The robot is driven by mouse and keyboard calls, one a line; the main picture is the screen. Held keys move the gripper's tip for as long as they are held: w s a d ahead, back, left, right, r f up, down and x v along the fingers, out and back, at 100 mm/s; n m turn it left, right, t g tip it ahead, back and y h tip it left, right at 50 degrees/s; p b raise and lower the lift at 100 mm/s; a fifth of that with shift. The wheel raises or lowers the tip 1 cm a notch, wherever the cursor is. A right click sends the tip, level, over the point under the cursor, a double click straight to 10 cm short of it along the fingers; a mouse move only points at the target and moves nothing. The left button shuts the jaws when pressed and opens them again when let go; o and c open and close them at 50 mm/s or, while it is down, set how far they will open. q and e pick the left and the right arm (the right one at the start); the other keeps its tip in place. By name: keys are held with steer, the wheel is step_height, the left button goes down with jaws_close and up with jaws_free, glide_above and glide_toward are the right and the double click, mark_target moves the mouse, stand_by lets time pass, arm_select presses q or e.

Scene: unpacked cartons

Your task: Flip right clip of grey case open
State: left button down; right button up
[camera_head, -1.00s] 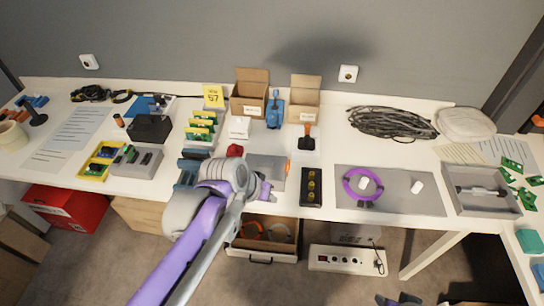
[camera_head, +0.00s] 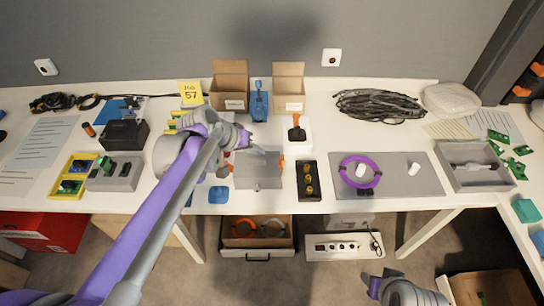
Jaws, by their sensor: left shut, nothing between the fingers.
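The grey case (camera_head: 258,172) lies flat near the front edge of the white table. Its orange right clip (camera_head: 281,164) shows at the case's right edge; I cannot tell whether it is flipped open. My left wrist and arm hide the area around the case's left edge. My right gripper (camera_head: 374,287) is at the bottom right, below the table front, and its fingers are too unclear to read.
A black block with yellow rings (camera_head: 308,181) stands just right of the case. An orange-handled tool (camera_head: 296,133) and open cartons (camera_head: 289,88) are behind. A grey mat (camera_head: 405,172) with a purple ring (camera_head: 359,171) lies further right.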

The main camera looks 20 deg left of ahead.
arm_select(q)
steer(key=b, duration=0.1)
glide_toward(280, 160)
steer(key=x, duration=0.5)
steer(key=shift+f, duration=0.25)
